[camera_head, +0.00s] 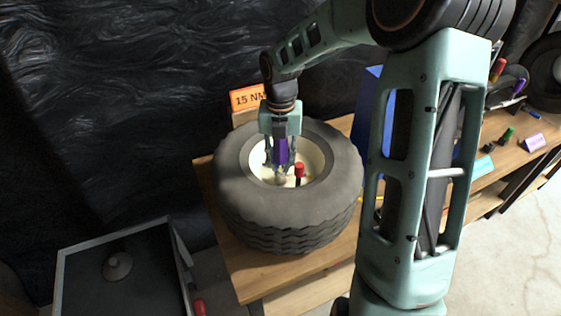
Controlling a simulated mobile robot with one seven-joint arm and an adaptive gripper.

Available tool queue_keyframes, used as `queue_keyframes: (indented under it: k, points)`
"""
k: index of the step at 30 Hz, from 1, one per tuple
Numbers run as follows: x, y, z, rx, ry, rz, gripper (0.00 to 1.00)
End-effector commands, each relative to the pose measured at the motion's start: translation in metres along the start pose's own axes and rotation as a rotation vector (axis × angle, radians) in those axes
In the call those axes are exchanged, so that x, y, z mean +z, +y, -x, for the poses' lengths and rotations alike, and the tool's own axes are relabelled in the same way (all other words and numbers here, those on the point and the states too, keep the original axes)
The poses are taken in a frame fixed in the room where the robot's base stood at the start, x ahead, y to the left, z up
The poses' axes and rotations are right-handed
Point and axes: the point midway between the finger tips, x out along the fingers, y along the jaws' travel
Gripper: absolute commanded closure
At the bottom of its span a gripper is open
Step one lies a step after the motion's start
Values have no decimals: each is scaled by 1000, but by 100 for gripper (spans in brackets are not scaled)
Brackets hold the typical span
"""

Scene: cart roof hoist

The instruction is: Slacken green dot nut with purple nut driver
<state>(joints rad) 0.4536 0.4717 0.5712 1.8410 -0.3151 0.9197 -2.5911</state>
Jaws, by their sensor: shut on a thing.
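My gripper (281,158) points down into the hub of a black tyre and is shut on the purple nut driver (281,149), which stands about upright between its fingers. The wheel (240,205) lies flat on a wooden bench with its cream rim (318,158) facing up. The driver's lower end is over or in the rim; I cannot tell whether it sits on a nut. The green dot nut cannot be made out; the gripper and small size hide such detail. A red-topped dark piece (299,170) stands in the rim, just right of the gripper.
An orange "15 NM" sign (248,97) stands behind the wheel. A blue panel (367,95) is right of it, partly behind my arm. Several tools, a green-handled one (507,135) among them, and a lilac card (535,142) lie at right. A grey-framed dark tray (85,275) is lower left.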

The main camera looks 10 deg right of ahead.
Motion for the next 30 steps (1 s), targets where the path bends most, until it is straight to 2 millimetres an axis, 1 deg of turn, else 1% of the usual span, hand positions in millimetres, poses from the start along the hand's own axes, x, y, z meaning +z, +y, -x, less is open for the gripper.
queue_keyframes:
  k: [1,6,30]
  points:
    - [0,0,5,0,-1,0,100]
    - [0,0,15,0,-1,-2,100]
    - [0,0,60,1,-2,-4,100]
